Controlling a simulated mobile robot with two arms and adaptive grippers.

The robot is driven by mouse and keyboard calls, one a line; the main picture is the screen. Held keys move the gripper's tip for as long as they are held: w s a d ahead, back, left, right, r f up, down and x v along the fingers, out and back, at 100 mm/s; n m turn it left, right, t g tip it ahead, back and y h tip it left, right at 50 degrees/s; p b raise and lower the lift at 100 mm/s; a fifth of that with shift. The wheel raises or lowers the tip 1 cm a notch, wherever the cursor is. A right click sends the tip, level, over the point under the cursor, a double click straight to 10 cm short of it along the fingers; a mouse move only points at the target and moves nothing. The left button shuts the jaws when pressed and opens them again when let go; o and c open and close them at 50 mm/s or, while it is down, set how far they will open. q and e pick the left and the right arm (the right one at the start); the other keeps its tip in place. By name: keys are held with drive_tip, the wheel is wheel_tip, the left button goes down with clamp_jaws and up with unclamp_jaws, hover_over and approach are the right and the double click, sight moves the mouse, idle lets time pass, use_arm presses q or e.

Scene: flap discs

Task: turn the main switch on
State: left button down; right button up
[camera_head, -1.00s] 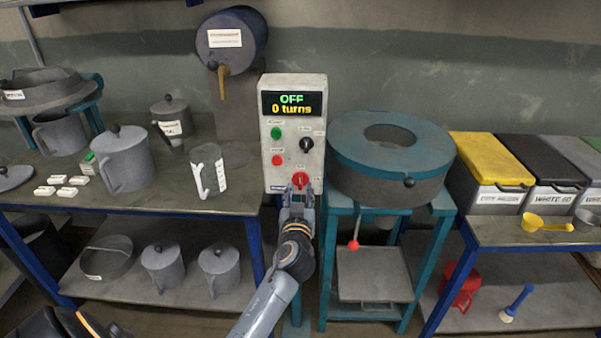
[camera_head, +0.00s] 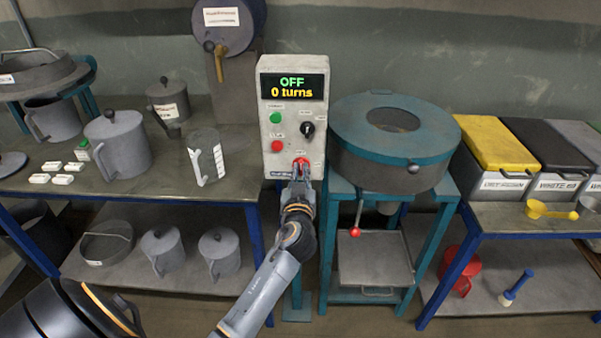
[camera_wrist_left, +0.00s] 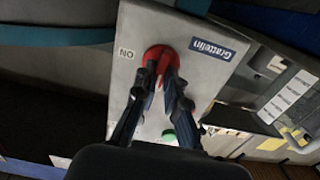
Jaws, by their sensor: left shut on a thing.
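The grey control box (camera_head: 268,150) stands in the middle of the head view, its display (camera_head: 293,87) reading "OFF" and "0 turns". The main switch (camera_head: 301,161) is a red knob low on the box front; it also shows in the left wrist view (camera_wrist_left: 158,52) near an "ON" label and the "Grattefin" plate. My left gripper (camera_head: 300,172) reaches up to it from below and is shut on the red knob, its fingers (camera_wrist_left: 163,72) on either side of the knob's grip and partly hiding it. My right gripper is not in view.
A green button (camera_head: 276,117), a black selector (camera_head: 307,129) and a red button (camera_head: 277,146) sit above the switch. A round teal machine (camera_head: 350,150) stands close on the right. A bench (camera_head: 235,190) with a beaker (camera_head: 206,156) and jugs is on the left.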

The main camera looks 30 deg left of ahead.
use_arm(q)
drive_tip(key=m, duration=0.2)
drive_tip(key=shift+m, duration=0.4)
drive_tip(key=m, duration=0.2)
drive_tip(key=shift+w+m, duration=0.1)
drive_tip(key=shift+m, duration=0.2)
drive_tip(key=m+p, duration=0.1)
drive_tip(key=m, duration=0.3)
drive_tip(key=shift+d+m, duration=0.15)
drive_tip(key=shift+m, duration=0.15)
drive_tip(key=m+p, duration=0.1)
drive_tip(key=m, duration=0.3)
drive_tip(key=shift+f+m+p, duration=0.1)
drive_tip(key=shift+m+p, duration=0.45)
drive_tip(key=shift+m, duration=1.35)
